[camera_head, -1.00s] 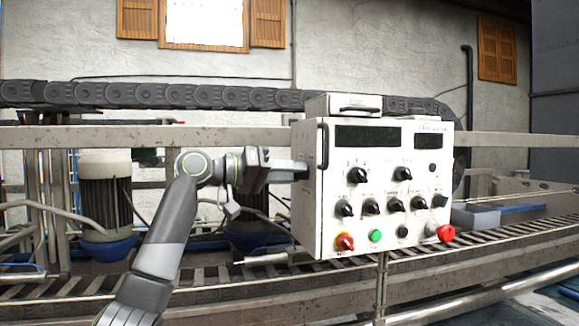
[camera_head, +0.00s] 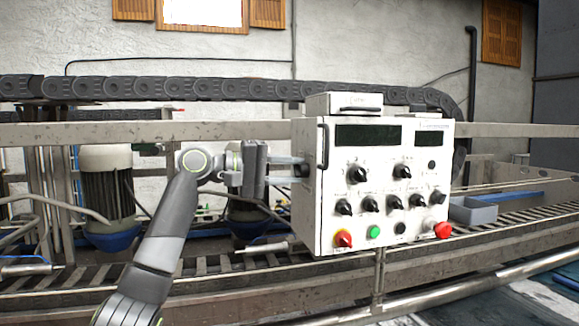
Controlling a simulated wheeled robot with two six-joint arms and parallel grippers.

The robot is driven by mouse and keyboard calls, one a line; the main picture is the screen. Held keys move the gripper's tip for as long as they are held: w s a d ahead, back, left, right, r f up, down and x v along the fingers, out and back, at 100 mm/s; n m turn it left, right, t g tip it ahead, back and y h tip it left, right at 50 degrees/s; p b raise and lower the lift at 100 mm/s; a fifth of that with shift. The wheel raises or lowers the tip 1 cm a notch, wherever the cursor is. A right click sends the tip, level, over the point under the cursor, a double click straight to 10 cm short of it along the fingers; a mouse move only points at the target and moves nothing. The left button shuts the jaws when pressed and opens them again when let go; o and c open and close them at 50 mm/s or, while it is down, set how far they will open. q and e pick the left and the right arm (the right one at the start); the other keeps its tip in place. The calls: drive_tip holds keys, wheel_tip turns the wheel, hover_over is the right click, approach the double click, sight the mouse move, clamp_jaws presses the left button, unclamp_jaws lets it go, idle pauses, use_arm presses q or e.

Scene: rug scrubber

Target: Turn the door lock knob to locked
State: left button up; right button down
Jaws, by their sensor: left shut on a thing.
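The white control box (camera_head: 386,205) stands in the middle of the view, with dials, buttons and two dark displays on its front. A small dark knob (camera_head: 303,171) sits on its left side face and is taken to be the door lock knob. My left gripper (camera_head: 297,171) reaches in from the left and is shut on this knob. The fingers partly hide the knob, and its lock marking is too small to read. My right gripper is not in view.
A black handle (camera_head: 324,146) runs along the box's front left edge, close to the fingers. A metal rail (camera_head: 150,134) and a cable chain (camera_head: 180,87) pass behind my arm. A roller conveyor (camera_head: 215,265) lies below. A grey bin (camera_head: 473,211) is at the right.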

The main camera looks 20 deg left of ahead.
use_arm(q)
drive_tip(key=shift+n, duration=0.3)
idle(0.4)
drive_tip(key=o, duration=1)
drive_tip(key=shift+a, duration=0.15)
drive_tip(key=b+v, duration=0.7)
drive_tip(key=v, duration=1)
drive_tip(key=shift+a, duration=0.1)
